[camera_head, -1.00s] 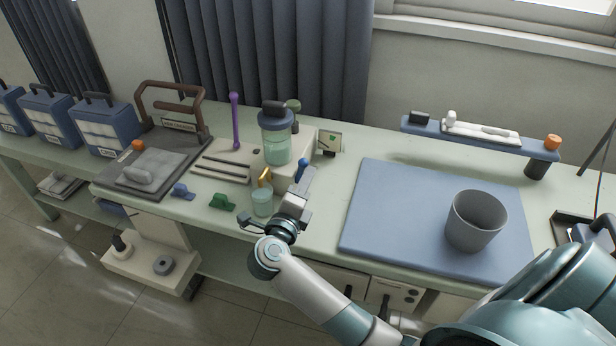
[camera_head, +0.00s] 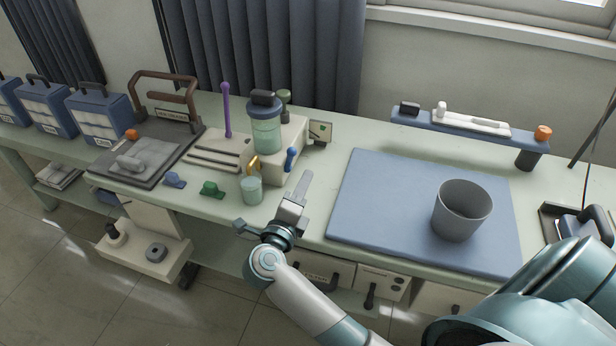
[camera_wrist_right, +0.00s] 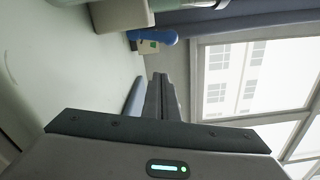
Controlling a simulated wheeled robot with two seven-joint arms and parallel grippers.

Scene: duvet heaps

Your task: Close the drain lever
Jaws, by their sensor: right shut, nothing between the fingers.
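A jar of teal liquid (camera_head: 266,132) with a dark lid stands at a pale block (camera_head: 292,138). A gold tap piece (camera_head: 254,165) is at its front, above a small beaker of teal liquid (camera_head: 252,190). A blue lever (camera_head: 291,158) stands nearly upright at the block's right front; I cannot tell which piece is the drain lever. My right gripper (camera_head: 305,182) is shut and empty, just right of and nearer than the blue lever, apart from it. In the right wrist view, the blue lever (camera_wrist_right: 152,37) lies beyond my fingertips (camera_wrist_right: 160,78). My left gripper is out of view.
A purple rod (camera_head: 227,110) rises left of the jar. Small green (camera_head: 211,190) and blue (camera_head: 174,180) pieces lie along the front edge. A blue mat (camera_head: 370,200) with a grey cup (camera_head: 462,210) is to the right. The bench between the block and mat is clear.

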